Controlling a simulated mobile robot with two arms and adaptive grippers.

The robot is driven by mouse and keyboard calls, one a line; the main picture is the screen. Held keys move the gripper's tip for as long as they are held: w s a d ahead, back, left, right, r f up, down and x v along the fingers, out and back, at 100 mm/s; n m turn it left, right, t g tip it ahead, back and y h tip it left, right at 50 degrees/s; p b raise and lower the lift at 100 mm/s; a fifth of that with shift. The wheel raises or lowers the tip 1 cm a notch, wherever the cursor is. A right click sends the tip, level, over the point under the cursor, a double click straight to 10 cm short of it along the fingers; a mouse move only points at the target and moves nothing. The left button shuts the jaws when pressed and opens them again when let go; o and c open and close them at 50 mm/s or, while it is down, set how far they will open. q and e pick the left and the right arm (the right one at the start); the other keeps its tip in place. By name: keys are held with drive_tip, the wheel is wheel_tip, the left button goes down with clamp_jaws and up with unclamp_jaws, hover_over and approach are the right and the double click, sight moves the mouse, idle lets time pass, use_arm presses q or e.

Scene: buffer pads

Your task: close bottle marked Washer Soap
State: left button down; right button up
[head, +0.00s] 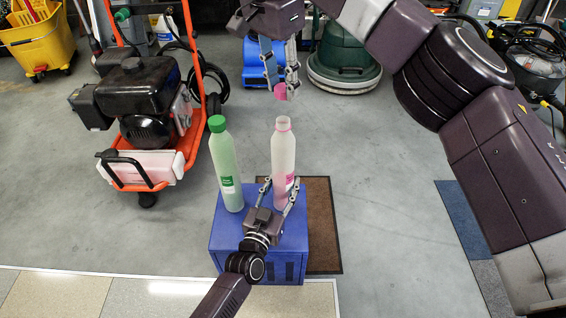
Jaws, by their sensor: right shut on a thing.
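A whitish bottle with a pink label (284,160) stands upright on a blue cabinet (230,240); its neck is open and uncapped. The label is too small to read. My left gripper (281,184) comes from below, its fingers shut around the lower part of this bottle. My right gripper (280,84) is shut on a pink cap (281,93), held above the bottle's mouth and apart from it. A green bottle with a green cap (226,165) stands upright to the left on the same cabinet, closed; its label is also unreadable.
An orange-framed machine with a black engine (140,105) stands at the left. A yellow bucket (38,45) is at the far left. A green floor machine (340,60) and a blue unit (257,75) stand behind. A brown mat (322,225) lies beside the cabinet.

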hover_over(283, 120)
drive_tip(key=shift+s+a+f, duration=0.15)
drive_tip(key=shift+f, duration=2.15)
drive_tip(key=shift+f, duration=0.1)
drive_tip(key=shift+f, duration=0.8)
drive_tip(key=shift+f, duration=0.55)
